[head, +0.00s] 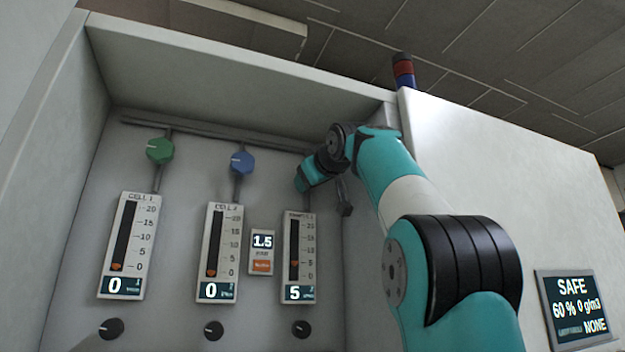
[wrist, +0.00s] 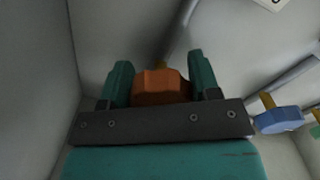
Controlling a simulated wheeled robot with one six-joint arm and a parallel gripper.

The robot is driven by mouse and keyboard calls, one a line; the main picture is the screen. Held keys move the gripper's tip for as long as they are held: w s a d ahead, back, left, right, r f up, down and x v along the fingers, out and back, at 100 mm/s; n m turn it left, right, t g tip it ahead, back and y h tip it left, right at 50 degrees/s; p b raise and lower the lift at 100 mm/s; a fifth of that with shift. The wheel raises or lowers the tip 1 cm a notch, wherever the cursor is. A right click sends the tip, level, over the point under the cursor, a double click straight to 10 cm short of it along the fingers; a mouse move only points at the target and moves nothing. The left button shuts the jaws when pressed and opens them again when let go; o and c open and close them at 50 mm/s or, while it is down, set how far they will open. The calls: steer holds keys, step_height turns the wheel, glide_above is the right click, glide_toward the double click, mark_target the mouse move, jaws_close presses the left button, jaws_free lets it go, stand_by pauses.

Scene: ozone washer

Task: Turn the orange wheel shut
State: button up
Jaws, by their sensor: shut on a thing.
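The orange wheel (wrist: 160,88) sits between the two fingers of my gripper (wrist: 161,84) in the wrist view. My gripper is shut on it, one finger on each side. In the head view my gripper (head: 303,180) is at the pipe above the third meter, and my arm hides the orange wheel there. The third meter (head: 298,258) reads 5 on its display, with its orange float low on the scale.
A green wheel (head: 159,150) and a blue wheel (head: 242,162) are on the pipes to the left, above meters (head: 128,245) and (head: 219,252) reading 0. A small panel (head: 262,252) reads 1.5. A screen (head: 575,307) at right says SAFE. Cabinet walls enclose the space.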

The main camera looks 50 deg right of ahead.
stand_by(0.4)
steer(key=o, duration=0.9)
steer(key=shift+a, duration=0.1)
